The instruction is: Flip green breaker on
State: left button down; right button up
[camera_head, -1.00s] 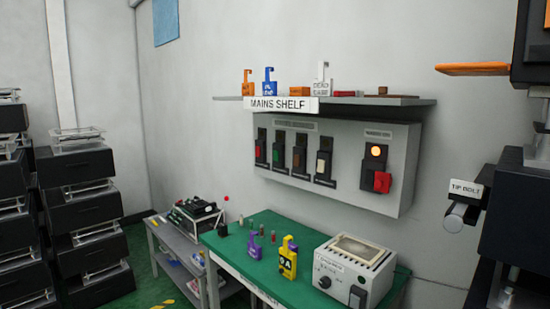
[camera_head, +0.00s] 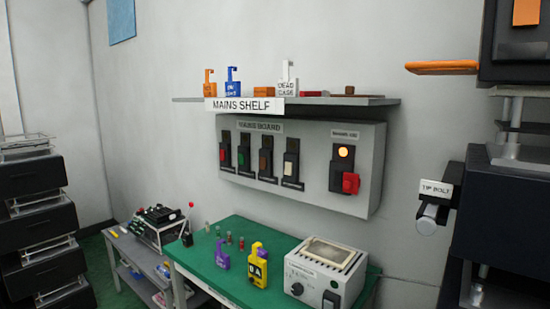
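The green breaker (camera_head: 242,156) is on the grey mains board (camera_head: 310,190) on the wall, second from the left in its row. It is a green block on a black plate; at this size I cannot tell its lever position. A red breaker (camera_head: 224,153) is to its left, and a brown one (camera_head: 265,162) and a cream one (camera_head: 289,167) are to its right. Neither of my grippers shows in this view.
A shelf (camera_head: 365,101) with tags and small blocks is above the board. A lit amber lamp (camera_head: 343,152) and a red switch (camera_head: 350,183) are at the board's right. A green bench (camera_head: 210,271) stands below. Dark machinery (camera_head: 500,210) fills the right; stacked black boxes (camera_head: 38,225) stand left.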

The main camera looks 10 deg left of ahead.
aim_at(242, 157)
jog(key=i+j+z, duration=0.25)
jog(key=j, duration=0.4)
jog(key=i+j+z, duration=0.25)
jog(key=j, duration=0.45)
jog(key=i+j+z, duration=0.15)
jog(key=j, duration=0.2)
jog(key=i, duration=0.05)
